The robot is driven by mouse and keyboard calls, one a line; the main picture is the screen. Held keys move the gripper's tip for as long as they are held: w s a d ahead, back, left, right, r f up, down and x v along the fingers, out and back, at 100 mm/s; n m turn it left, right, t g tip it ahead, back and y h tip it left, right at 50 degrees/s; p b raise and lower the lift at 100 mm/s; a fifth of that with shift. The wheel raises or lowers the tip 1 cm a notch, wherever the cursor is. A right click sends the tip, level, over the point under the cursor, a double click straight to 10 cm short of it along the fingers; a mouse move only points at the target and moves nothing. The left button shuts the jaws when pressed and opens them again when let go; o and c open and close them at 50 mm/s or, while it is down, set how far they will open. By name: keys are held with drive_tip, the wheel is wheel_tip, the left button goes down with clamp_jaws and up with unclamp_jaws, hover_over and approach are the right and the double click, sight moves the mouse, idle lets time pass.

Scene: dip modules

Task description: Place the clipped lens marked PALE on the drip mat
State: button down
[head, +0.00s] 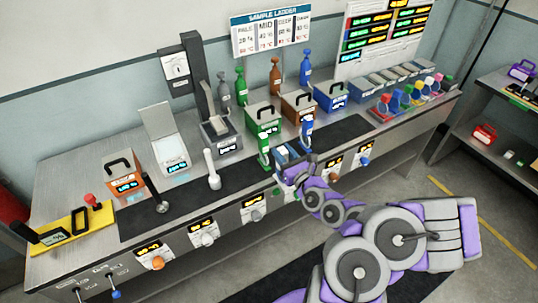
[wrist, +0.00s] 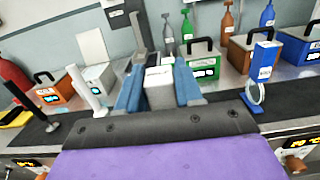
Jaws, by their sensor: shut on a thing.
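My gripper (wrist: 160,92), with blue fingers, is shut on a whitish block-like piece (wrist: 160,76). No marking on it is readable, so I cannot tell whether it is the PALE lens. In the head view my gripper (head: 287,157) is over the front part of the counter, just right of a green-handled piece (head: 263,156). A long dark mat (head: 185,197) runs along the counter front; I cannot confirm it is the drip mat. A white-handled piece (head: 211,170) and a black-handled one (head: 154,194) stand on it. A blue-handled piece (head: 307,135), with a ring at its foot in the wrist view, stands right of my gripper.
Orange (head: 123,178), grey (head: 220,138), green (head: 263,117) and blue (head: 331,97) modules stand behind the mat. A yellow tray (head: 72,225) is at the left end. Knobs line the counter front. Bare dark mat (head: 345,131) shows to the right.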

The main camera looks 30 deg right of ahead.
drive_tip(key=shift+w+a+f+b, duration=0.15)
drive_tip(key=shift+w+a+b, duration=0.65)
drive_tip(key=shift+w+b, duration=0.3)
drive_tip(key=w+d+f+b, duration=0.1)
drive_tip(key=w+d, duration=0.5)
drive_tip(key=d, duration=0.1)
drive_tip(key=w+a+f+b, duration=0.1)
drive_tip(key=w+f+b, duration=0.2)
drive_tip(key=w, duration=0.3)
drive_tip(key=shift+w+f, duration=0.2)
drive_tip(key=c, duration=1)
unclamp_jaws()
drive_tip(key=shift+d+f, duration=0.35)
drive_tip(key=shift+d, duration=0.45)
drive_tip(key=shift+c, duration=0.2)
drive_tip(key=shift+d, duration=0.35)
drive_tip(key=s+p, duration=0.1)
drive_tip(key=s, duration=0.7)
drive_tip(key=s+a+p, duration=0.1)
drive_tip(key=s, duration=0.3)
drive_tip(key=shift+f+p, duration=0.1)
drive_tip(key=shift+p, duration=0.25)
